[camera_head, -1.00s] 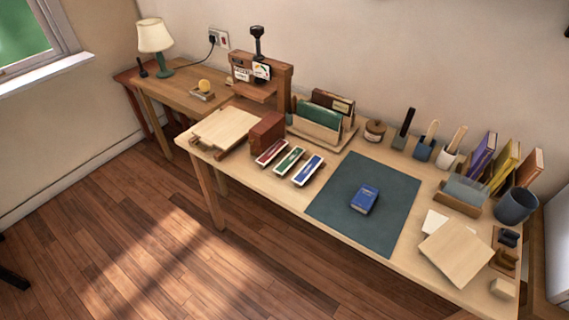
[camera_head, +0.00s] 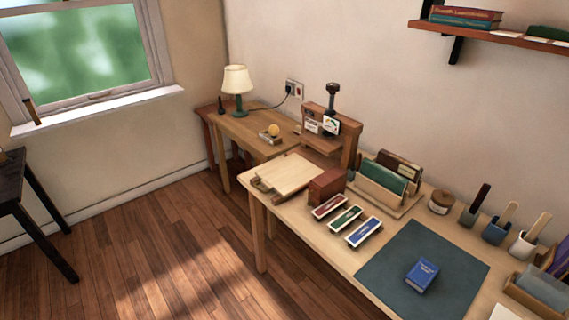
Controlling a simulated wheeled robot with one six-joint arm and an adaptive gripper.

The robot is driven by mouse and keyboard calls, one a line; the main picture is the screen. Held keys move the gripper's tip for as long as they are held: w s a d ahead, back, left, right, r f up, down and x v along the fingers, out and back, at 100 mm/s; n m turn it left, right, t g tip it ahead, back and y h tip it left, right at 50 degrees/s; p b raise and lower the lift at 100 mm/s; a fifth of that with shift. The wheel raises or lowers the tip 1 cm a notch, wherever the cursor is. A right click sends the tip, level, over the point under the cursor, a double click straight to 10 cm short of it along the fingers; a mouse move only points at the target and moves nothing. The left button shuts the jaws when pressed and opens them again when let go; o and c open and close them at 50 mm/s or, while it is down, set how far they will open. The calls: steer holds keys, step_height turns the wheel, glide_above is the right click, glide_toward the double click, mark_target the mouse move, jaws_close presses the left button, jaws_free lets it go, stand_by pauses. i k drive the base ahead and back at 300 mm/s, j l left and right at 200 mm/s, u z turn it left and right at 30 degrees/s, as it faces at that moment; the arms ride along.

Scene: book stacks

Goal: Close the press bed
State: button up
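The press (camera_head: 333,128) stands at the back of the long workbench, a reddish-brown wooden frame with a black screw knob on top, a gauge and small labels. A pale flat board, which looks like the press bed (camera_head: 288,173), lies out in front of the press at the bench's left end. It reaches toward the bench's front edge, with a small wooden bar at its front left. A reddish-brown block (camera_head: 327,186) stands just right of it.
Three coloured trays (camera_head: 346,218) lie right of the block. A blue book (camera_head: 421,275) rests on a dark mat (camera_head: 386,266). A lamp (camera_head: 237,86) stands on the side table. A dark table (camera_head: 30,205) is at left; the floor (camera_head: 150,265) between is clear.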

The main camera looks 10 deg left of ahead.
mark_target(290, 173)
steer(key=i+j+u, duration=0.6)
steer(key=i, duration=0.45)
